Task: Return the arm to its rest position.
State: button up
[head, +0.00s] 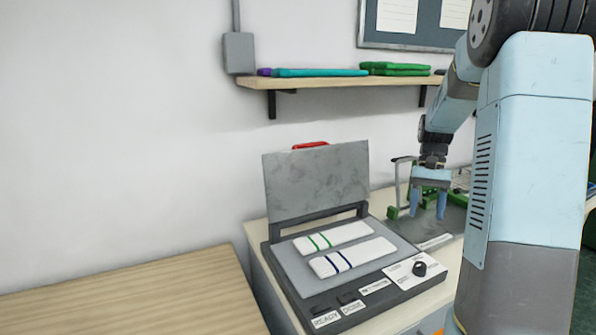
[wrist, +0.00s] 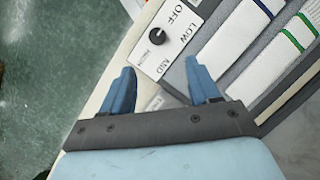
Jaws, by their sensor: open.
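My gripper (head: 428,203) hangs from my blue arm at the right in the head view, fingers pointing down. Its two blue fingers are apart with nothing between them. In the wrist view my gripper (wrist: 160,90) is also open and empty, with the device's control panel (wrist: 165,40) and the bench edge beyond the fingers. The grey device (head: 345,270) stands on the bench with its lid raised. Two white strips lie side by side on its plate, one with green bands (head: 332,238) and one with blue bands (head: 352,257).
A wall shelf (head: 340,81) with green and teal flat items is above the device. A green-footed stand (head: 396,200) is near my gripper at the right. A wooden table (head: 140,295) at the lower left is bare. A black knob (head: 420,269) sits on the panel.

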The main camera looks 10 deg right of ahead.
jog(key=s+a+r+n+t+h, duration=0.2)
jog(key=s+a+r+t, duration=0.2)
jog(key=s+a+r, duration=0.55)
jog(key=s+a+r+n+t, duration=0.2)
jog(key=s+a+t, duration=0.3)
jog(key=s, duration=0.8)
jog(key=shift+a+r+n, duration=0.15)
jog(key=shift+a+n, duration=0.15)
jog(key=shift+a, duration=1.1)
jog(key=shift+s, duration=0.1)
